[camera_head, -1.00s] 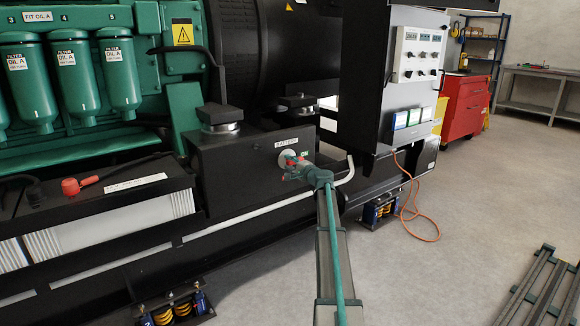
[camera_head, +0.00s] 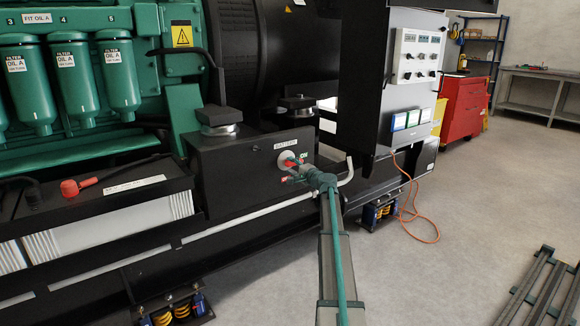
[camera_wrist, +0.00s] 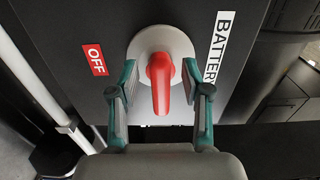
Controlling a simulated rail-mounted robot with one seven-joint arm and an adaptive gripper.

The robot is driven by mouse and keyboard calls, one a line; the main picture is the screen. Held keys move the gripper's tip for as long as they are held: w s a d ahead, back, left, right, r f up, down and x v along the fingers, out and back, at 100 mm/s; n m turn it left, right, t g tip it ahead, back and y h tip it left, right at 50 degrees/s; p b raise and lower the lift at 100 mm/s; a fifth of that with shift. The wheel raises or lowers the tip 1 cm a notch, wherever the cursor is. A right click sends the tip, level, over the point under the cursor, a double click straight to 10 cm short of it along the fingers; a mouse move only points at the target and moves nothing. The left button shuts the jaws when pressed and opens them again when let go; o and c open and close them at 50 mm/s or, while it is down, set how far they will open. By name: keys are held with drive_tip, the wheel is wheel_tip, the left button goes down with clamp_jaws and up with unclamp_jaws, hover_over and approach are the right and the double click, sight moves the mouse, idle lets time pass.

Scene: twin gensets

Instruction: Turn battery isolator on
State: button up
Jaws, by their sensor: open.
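The battery isolator is a red handle (camera_wrist: 160,82) on a round pale plate (camera_wrist: 148,45), mounted on a black box. It also shows in the head view (camera_head: 289,161), partly behind my gripper. A BATTERY label (camera_head: 286,144) sits above it there. In the wrist view a red OFF label (camera_wrist: 95,60) lies left of the plate, and the handle points down the picture, not at OFF. My gripper (camera_wrist: 160,99) is open, one finger on each side of the handle, with visible gaps.
A black control cabinet (camera_head: 362,80) stands right of the isolator. A white pipe (camera_head: 258,212) runs low along the genset base. A red-handled part (camera_head: 70,188) lies on the battery box at left.

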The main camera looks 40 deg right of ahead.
drive_tip(key=s, duration=1)
drive_tip(key=shift+a, duration=0.1)
